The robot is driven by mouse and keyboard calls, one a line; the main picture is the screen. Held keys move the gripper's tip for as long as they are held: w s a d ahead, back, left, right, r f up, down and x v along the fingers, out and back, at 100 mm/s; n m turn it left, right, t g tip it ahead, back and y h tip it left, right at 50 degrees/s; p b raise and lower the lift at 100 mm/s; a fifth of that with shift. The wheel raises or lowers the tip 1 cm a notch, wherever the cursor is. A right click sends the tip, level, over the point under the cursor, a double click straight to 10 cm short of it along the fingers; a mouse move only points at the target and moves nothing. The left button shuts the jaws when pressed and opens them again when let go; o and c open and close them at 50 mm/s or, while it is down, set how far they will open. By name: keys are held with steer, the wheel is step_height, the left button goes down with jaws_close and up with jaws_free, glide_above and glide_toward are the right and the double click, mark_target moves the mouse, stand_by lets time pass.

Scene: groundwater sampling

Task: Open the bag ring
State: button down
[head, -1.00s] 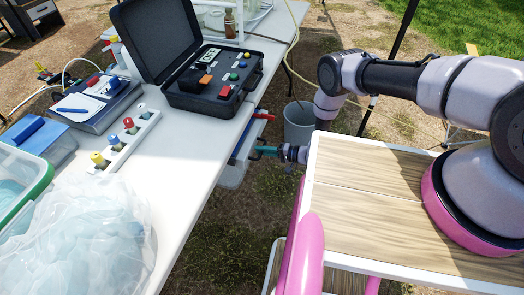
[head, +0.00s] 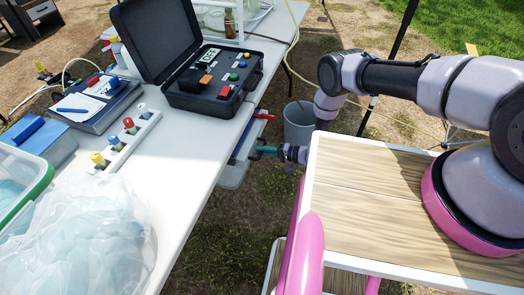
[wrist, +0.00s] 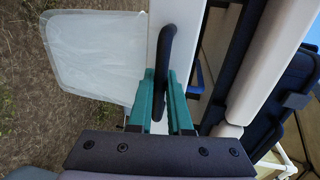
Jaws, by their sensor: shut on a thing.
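My gripper (wrist: 164,84) has teal fingers, shut on a dark curved loop, which looks like the bag ring (wrist: 167,40), in the wrist view. The loop stands along a pale edge, and its lower end lies between the fingers. A translucent whitish bag (wrist: 95,52) hangs to the left of the loop. In the head view my gripper (head: 264,151) reaches in from the right beside the table's right edge. The bag (head: 233,175) shows partly there, below the tabletop. The ring is too small to make out in that view.
The white table (head: 190,165) holds an open black case (head: 211,84), a notebook (head: 96,103), a strip of coloured caps (head: 125,138) and a clear plastic heap (head: 80,240). A red handle (head: 264,117) juts from the table edge. A grey bucket (head: 298,125) stands behind my gripper.

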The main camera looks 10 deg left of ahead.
steer(key=f+v, duration=0.3)
steer(key=v, duration=1.1)
steer(key=d+f+v, duration=0.1)
steer(key=f+v, duration=0.1)
steer(key=v, duration=1.2)
steer(key=shift+d+f, duration=0.35)
steer(key=shift+d, duration=0.05)
steer(key=shift+w, duration=0.15)
steer(key=c, duration=0.8)
jaws_free()
steer(key=shift+c, duration=0.2)
steer(key=w+v, duration=0.1)
steer(key=v, duration=0.9)
steer(key=shift+s+d, duration=0.35)
steer(key=shift+s, duration=0.2)
steer(key=shift+r, duration=0.1)
